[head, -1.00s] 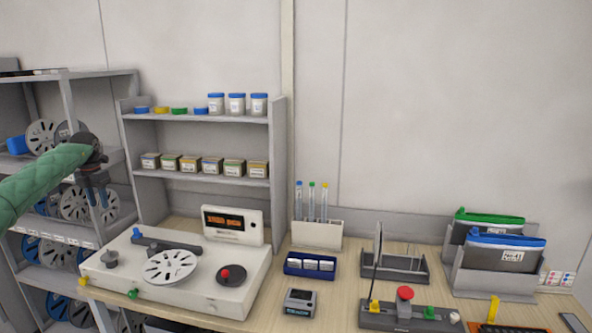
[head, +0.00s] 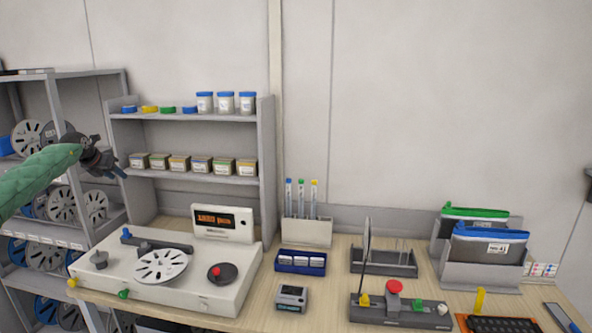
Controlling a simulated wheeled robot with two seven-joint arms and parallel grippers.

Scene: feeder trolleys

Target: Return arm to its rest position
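My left arm, in a green sleeve, comes in from the left edge of the head view. My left gripper (head: 113,170) is dark and hangs in the air in front of the grey shelving, left of the small box shelf. Its fingers point right and slightly down, look a little apart, and hold nothing that I can see. My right gripper is not in view.
The bench holds a white reel machine (head: 215,290), a tube rack (head: 306,232), a blue tray (head: 300,263), a small grey device (head: 291,298) and a pouch holder (head: 480,274). Shelving with reels (head: 62,203) stands behind my arm. A dark object (head: 589,174) shows at the right edge.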

